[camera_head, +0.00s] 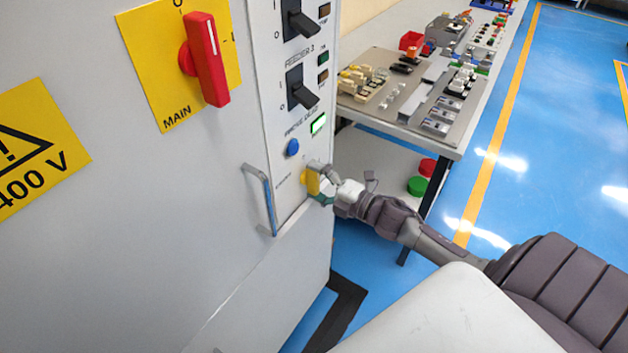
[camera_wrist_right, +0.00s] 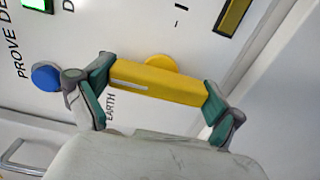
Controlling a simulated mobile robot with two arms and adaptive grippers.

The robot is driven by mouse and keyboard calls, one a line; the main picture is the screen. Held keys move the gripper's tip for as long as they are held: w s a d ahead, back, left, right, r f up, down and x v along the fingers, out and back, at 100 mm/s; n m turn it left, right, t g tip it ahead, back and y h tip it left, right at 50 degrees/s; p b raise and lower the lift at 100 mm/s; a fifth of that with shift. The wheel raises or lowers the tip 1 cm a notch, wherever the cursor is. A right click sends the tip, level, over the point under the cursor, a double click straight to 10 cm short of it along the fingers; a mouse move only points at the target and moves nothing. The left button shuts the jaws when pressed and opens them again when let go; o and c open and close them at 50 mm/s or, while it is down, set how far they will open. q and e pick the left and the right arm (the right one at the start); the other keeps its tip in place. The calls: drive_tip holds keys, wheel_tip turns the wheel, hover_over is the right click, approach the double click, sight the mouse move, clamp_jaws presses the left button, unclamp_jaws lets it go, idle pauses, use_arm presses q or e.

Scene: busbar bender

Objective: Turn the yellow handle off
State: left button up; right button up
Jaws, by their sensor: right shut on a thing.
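The yellow handle (camera_wrist_right: 158,82) is a bar on a round yellow base on the cabinet panel, beside the word EARTH. In the head view the yellow handle (camera_head: 312,182) sits low on the panel and is partly hidden by my right gripper (camera_head: 322,184). In the right wrist view my right gripper (camera_wrist_right: 158,92) is shut on the handle, with one green-padded finger at each end of the bar. My left gripper is not in view.
A blue button (camera_head: 292,147) and a lit green indicator (camera_head: 318,124) are just above the handle. A metal door handle (camera_head: 262,198) sticks out at the left. A red main switch (camera_head: 207,62) is higher up. A parts table (camera_head: 448,140) stands right of the cabinet.

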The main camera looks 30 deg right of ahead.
idle(0.3)
drive_tip(key=o, duration=0.8)
drive_tip(key=shift+s, duration=0.1)
drive_tip(key=v, duration=1.2)
drive_tip(key=shift+a, duration=0.1)
drive_tip(key=shift+f, duration=0.1)
